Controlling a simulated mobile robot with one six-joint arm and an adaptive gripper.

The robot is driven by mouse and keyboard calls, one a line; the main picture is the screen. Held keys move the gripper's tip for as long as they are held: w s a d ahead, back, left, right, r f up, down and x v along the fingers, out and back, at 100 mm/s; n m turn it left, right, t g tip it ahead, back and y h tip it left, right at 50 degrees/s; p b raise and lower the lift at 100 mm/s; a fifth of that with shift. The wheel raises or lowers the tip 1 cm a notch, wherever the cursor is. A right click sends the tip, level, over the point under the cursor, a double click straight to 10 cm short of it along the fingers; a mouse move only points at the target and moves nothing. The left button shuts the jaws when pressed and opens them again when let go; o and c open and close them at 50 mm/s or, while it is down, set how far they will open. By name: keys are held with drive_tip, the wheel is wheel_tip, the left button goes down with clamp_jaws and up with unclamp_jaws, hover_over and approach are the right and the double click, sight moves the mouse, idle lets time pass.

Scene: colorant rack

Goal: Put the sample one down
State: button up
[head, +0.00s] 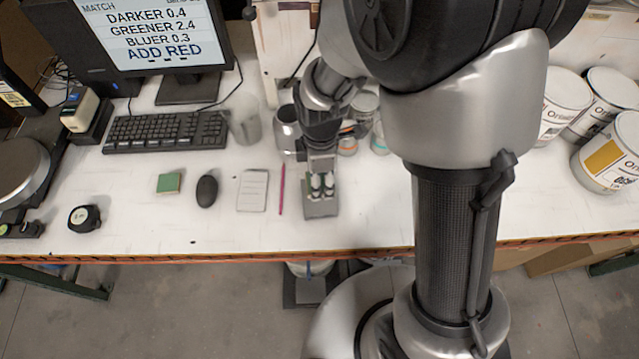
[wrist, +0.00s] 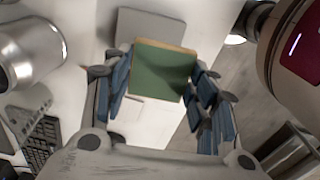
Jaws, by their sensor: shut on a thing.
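My gripper (wrist: 160,92) is shut on a green square sample (wrist: 162,75) with a tan edge, held between its blue-padded fingers in the wrist view. A flat grey pad (wrist: 176,27) lies beyond the sample there. In the head view my gripper (head: 322,186) points down over the grey pad (head: 321,210) near the table's front edge. The held sample is mostly hidden by the fingers in the head view. I cannot tell whether it touches the pad. Another green square (head: 169,183) lies flat on the table to the left.
A pink pencil (head: 282,190), a notepad (head: 252,190) and a black mouse (head: 207,191) lie left of my gripper. A keyboard (head: 166,131) and a monitor (head: 150,35) reading "ADD RED" are behind. Several paint cans (head: 612,155) stand at the right.

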sight(320, 202)
wheel_tip(320, 202, down, 9)
drive_tip(key=shift+r+b, duration=0.1)
drive_tip(key=shift+b, duration=0.65)
drive_tip(key=o, duration=1)
drive_tip(key=shift+c, duration=0.2)
wheel_tip(320, 202, up, 12)
drive_tip(key=shift+r+p, duration=0.1)
drive_tip(key=shift+p, duration=1.15)
